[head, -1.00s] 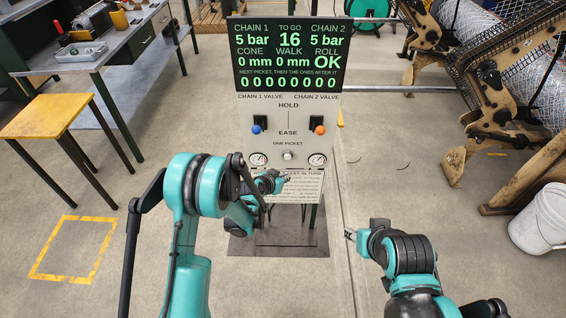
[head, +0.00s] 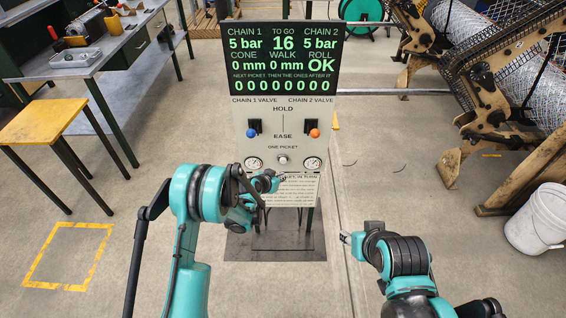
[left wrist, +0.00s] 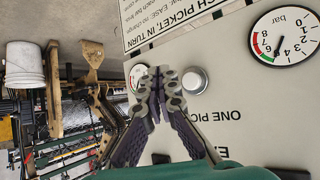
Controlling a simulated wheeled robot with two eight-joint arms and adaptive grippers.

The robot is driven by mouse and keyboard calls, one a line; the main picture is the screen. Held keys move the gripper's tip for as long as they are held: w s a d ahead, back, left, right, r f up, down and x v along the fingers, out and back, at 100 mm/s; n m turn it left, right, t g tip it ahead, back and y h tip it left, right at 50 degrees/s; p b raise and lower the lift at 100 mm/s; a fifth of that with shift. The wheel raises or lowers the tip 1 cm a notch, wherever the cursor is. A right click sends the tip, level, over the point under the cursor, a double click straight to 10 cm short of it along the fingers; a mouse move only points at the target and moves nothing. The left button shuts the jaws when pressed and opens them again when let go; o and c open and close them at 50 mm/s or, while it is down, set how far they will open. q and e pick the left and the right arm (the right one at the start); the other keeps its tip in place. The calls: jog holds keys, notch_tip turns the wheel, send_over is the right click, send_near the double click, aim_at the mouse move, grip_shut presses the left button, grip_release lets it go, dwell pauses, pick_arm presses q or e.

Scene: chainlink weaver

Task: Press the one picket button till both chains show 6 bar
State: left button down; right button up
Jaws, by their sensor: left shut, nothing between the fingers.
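The control panel (head: 283,110) has a screen (head: 284,58) showing 5 bar for chain 1, 5 bar for chain 2 and 16 to go. The round pale button (head: 282,159) sits below the words ONE PICKET; it also shows in the left wrist view (left wrist: 195,81). My left gripper (head: 284,178) is shut and empty, just below the button in the head view. In the left wrist view its fingertips (left wrist: 163,76) appear just left of the button; contact cannot be told. My right gripper (head: 345,238) is low, right of the panel, its finger state unclear.
Two gauges (head: 254,163) (head: 313,163) flank the button. Above are a blue-knobbed valve lever (head: 251,133) and an orange-knobbed one (head: 314,133).

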aim_at(283, 161)
pick_arm(q)
jog(key=shift+w, duration=2.35)
jog(key=shift+w, duration=0.4)
